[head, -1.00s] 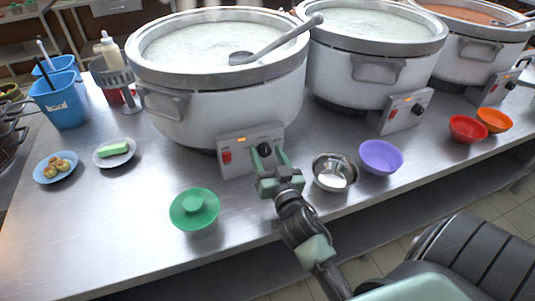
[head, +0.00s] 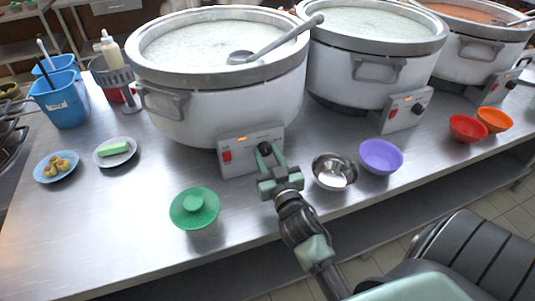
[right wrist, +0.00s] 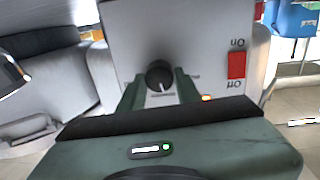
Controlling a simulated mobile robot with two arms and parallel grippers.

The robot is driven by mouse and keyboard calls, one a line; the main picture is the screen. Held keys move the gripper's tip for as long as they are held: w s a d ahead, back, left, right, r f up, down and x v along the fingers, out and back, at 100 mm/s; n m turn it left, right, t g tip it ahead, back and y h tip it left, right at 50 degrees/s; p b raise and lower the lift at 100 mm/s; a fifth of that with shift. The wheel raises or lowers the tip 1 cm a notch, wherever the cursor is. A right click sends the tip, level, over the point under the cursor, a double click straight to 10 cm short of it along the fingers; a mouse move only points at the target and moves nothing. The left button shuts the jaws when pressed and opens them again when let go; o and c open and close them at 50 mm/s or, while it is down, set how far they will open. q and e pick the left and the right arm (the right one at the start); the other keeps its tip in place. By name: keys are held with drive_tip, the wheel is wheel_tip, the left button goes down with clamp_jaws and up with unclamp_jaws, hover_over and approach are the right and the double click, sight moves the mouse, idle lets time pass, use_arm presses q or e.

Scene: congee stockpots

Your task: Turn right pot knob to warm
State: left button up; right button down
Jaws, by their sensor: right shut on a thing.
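The three big stockpots each have a grey control box with a knob. My right gripper (head: 270,157) is at the box of the nearest, left pot (head: 215,100). Its fingers are shut on that pot's black knob (head: 264,148), which also shows between the fingers in the right wrist view (right wrist: 160,73) with a white pointer mark. The right pot (head: 480,55) has its own knob (head: 510,85), with no gripper near it. The middle pot's knob (head: 418,109) is also free. Any warm mark is too small to read. My left gripper is out of view.
A steel bowl (head: 334,171) and a purple bowl (head: 380,156) stand right of my right gripper. Red (head: 467,128) and orange (head: 494,119) bowls stand before the right pot. A red switch (right wrist: 237,65) is beside the held knob.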

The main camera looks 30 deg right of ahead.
drive_tip(key=n, duration=0.5)
drive_tip(key=shift+n, duration=0.3)
drive_tip(key=n, duration=0.6)
drive_tip(key=shift+a+t+y, duration=0.1)
drive_tip(key=shift+t+y, duration=0.2)
drive_tip(key=shift+f, duration=0.1)
drive_tip(key=c, duration=1)
unclamp_jaws()
drive_tip(key=b+v, duration=0.1)
drive_tip(key=v, duration=0.6)
drive_tip(key=shift+f, duration=0.1)
drive_tip(key=shift+s+a, duration=0.15)
drive_tip(key=shift+s, duration=0.2)
